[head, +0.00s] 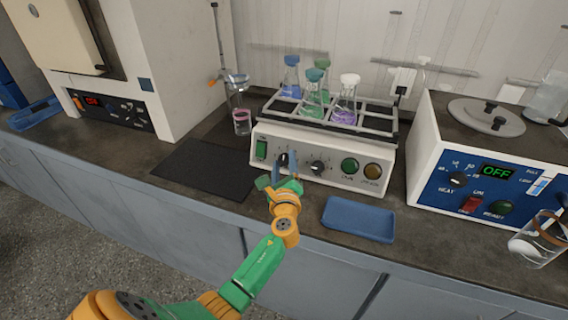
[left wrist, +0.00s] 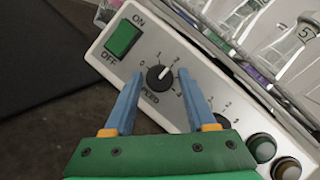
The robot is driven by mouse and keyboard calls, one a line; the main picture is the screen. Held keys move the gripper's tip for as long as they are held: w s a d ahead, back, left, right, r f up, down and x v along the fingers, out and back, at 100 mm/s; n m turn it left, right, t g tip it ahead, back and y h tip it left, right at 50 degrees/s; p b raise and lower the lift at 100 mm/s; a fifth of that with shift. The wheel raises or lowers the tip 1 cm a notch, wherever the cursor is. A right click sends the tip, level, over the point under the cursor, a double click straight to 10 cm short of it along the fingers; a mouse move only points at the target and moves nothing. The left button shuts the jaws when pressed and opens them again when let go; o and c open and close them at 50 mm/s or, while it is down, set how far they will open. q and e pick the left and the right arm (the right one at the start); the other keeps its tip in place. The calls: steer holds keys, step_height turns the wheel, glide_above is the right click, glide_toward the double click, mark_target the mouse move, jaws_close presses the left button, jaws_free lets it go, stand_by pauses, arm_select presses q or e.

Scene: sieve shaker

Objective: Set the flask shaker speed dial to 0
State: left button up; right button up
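The flask shaker (head: 325,183) stands at the middle of the bench with flasks in its rack. Its black speed dial (left wrist: 160,77) is on the front panel beside the green ON/OFF switch (left wrist: 123,39). The dial's white mark points up and right, seemingly between 1 and 2; the 0 is at the scale's left end. My left gripper (head: 279,168) is in front of the dial, which it partly hides in the head view. In the left wrist view its two blue fingers are open, one on each side of the dial, with gaps visible. My right gripper is not in view.
A second knob (head: 317,167) and two round buttons (head: 349,166) sit to the right on the panel. A blue tray (head: 358,219) lies in front of the shaker and a black mat (head: 207,169) to its left. A blue-panelled bath (head: 490,170) stands at right.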

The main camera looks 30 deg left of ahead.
arm_select(q)
jaws_close()
steer(key=shift+n, duration=0.3)
steer(key=n+g, duration=0.1)
steer(key=n+g+p, duration=0.1)
steer(key=n, duration=0.1)
steer(key=n+p, duration=0.1)
steer(key=n, duration=0.1)
steer(key=shift+w+d+r+g, duration=0.1)
steer(key=shift+r+g, duration=0.2)
steer(key=shift+g, duration=0.1)
steer(key=n+p, duration=0.1)
steer(key=n+g+p, duration=0.1)
steer(key=n, duration=0.1)
steer(key=n+g+p, duration=0.1)
steer(key=shift+r+h, duration=0.25)
steer(key=shift+h, duration=0.05)
steer(key=n+h+p, duration=0.1)
steer(key=n+p, duration=0.1)
steer(key=n+g+h+p, duration=0.1)
steer(key=n+p, duration=0.2)
steer(key=shift+w+r+g, duration=0.1)
steer(key=shift+r+g, duration=0.05)
steer(key=shift+g, duration=0.15)
steer(key=shift+a+n+g+h+p, duration=0.25)
steer(key=shift+n+h+p, duration=0.55)
steer(key=shift+n+p, duration=0.4)
steer(key=shift+f, duration=0.2)
